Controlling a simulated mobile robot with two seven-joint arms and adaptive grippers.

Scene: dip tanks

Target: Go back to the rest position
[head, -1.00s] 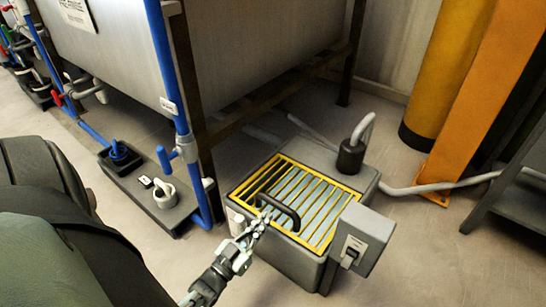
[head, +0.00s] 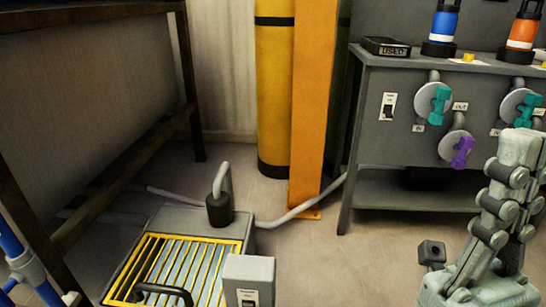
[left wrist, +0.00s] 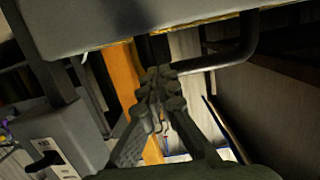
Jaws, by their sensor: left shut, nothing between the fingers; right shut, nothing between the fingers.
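My right gripper (head: 520,145) stands at the right edge of the head view, pointing up, shut and empty. It is in front of the grey bench. My left gripper is out of the head view; in the left wrist view it shows (left wrist: 158,78) with its fingers together and nothing between them. A dark bent handle (left wrist: 215,64) lies just beside its fingertips there; I cannot tell whether they touch. The floor box's yellow-edged grate (head: 185,262) with its black handle (head: 165,291) is at the bottom of the head view.
A grey switch box (head: 248,278) stands beside the grate. The grey bench (head: 405,140) holds valves, a black "USED" tray (head: 386,47) and blue and orange bottles. A yellow column (head: 274,95) and orange post (head: 312,110) stand behind.

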